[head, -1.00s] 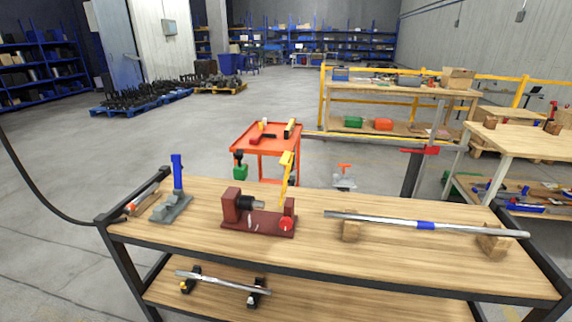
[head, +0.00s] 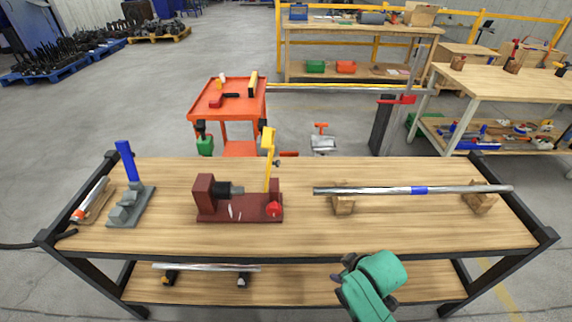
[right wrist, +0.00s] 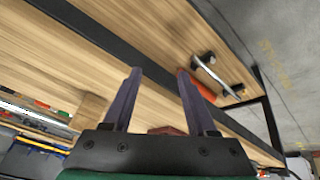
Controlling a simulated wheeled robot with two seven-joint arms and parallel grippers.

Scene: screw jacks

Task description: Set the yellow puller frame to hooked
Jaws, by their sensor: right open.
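The yellow puller frame (head: 269,150) stands nearly upright at the right end of a dark red screw-jack base (head: 243,208) on the near workbench. The base carries a dark red block (head: 204,192) with a black cylinder on the left and a red knob (head: 274,209) at the front right. My right gripper (head: 343,268) is open and empty at the bench's front edge, right of and nearer than the base, not touching the frame. In the right wrist view its two fingers (right wrist: 160,75) are apart, with nothing between them. My left gripper is not in view.
A metal rod (head: 390,190) with a blue band lies on wooden blocks at right. A grey fixture with a blue handle (head: 126,160) stands at left. The bench's lower shelf (head: 300,280) holds another rod. An orange cart (head: 227,100) stands behind.

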